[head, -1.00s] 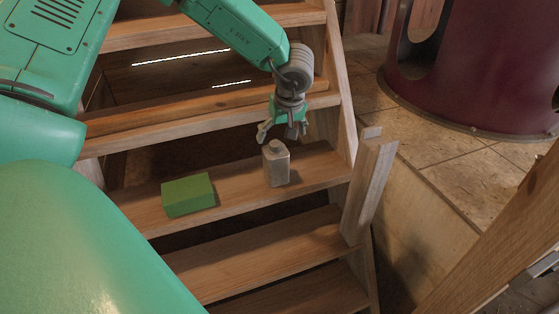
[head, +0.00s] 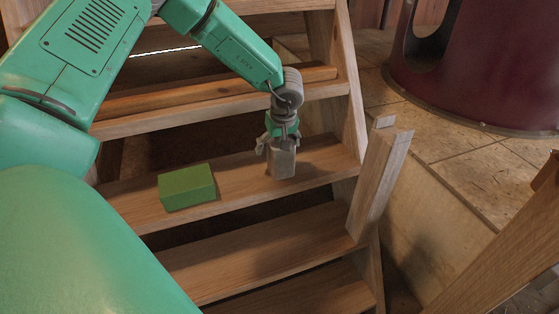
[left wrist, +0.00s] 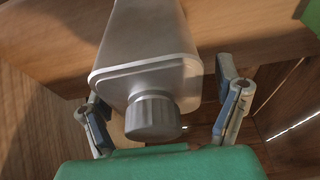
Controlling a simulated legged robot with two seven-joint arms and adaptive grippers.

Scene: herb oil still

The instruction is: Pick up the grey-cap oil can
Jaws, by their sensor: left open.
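The grey-cap oil can (head: 282,164) stands on a wooden stair tread. It is a pale metal can with a ribbed grey cap (left wrist: 152,118), which shows in the left wrist view. My left gripper (head: 281,143) is directly over the can in the head view and hides its top. In the left wrist view the open fingers of my left gripper (left wrist: 163,110) stand on both sides of the cap and the can's top, with gaps visible. My right gripper is not in view.
A green block (head: 187,188) lies on the same tread (head: 235,179), left of the can. A wooden post (head: 379,180) rises at the right of the stairs. A dark red vessel (head: 480,70) stands on the tiled floor beyond.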

